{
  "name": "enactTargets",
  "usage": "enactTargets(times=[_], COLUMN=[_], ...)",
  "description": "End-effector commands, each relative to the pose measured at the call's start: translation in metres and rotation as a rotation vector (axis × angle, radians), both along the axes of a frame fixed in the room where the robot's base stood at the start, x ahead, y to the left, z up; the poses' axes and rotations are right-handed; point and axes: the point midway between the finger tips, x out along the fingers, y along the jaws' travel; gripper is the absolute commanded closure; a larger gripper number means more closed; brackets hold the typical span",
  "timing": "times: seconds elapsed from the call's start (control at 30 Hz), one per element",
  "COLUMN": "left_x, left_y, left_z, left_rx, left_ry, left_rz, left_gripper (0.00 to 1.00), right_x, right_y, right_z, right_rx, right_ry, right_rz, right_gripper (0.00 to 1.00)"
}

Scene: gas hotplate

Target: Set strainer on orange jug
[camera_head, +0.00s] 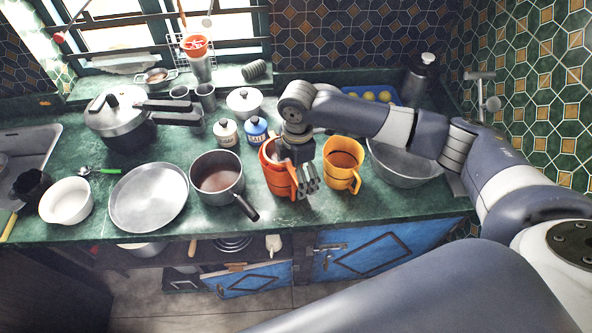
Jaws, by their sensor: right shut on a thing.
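A red-orange jug (272,179) stands on the green counter, its handle facing the front right. My right gripper (308,185) points down at its right front, fingers close together by the handle. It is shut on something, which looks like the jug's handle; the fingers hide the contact. My right gripper and wrist cover part of the jug's mouth. A lighter yellow-orange jug (341,176) stands just to the right, apart from the gripper. A small metal bowl with lugs, possibly the strainer (157,77), lies on the window sill. My left gripper is not in view.
Left of the jug stand a dark saucepan (217,180), its handle pointing toward the jug, and a wide metal pan (148,197). A metal bowl (404,168) stands at the right. A narrow counter strip in front is clear.

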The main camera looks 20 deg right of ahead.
Motion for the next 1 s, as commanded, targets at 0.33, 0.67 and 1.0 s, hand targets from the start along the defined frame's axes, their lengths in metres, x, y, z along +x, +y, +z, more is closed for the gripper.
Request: enactTargets(times=[0.33, 0.67, 1.0], left_x=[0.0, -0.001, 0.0], left_y=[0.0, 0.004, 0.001], left_z=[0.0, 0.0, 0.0], left_rx=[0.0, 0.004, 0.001], left_ry=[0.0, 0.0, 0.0], left_rz=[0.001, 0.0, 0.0], left_gripper=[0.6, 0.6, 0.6], right_x=[0.0, 0.0, 0.001], right_y=[0.0, 0.0, -0.001], right_z=[-0.004, -0.001, 0.057], right_rx=[0.001, 0.001, 0.002], right_ry=[-0.001, -0.001, -0.006], right_rz=[0.001, 0.0, 0.001], right_gripper=[0.0, 0.0, 0.0])
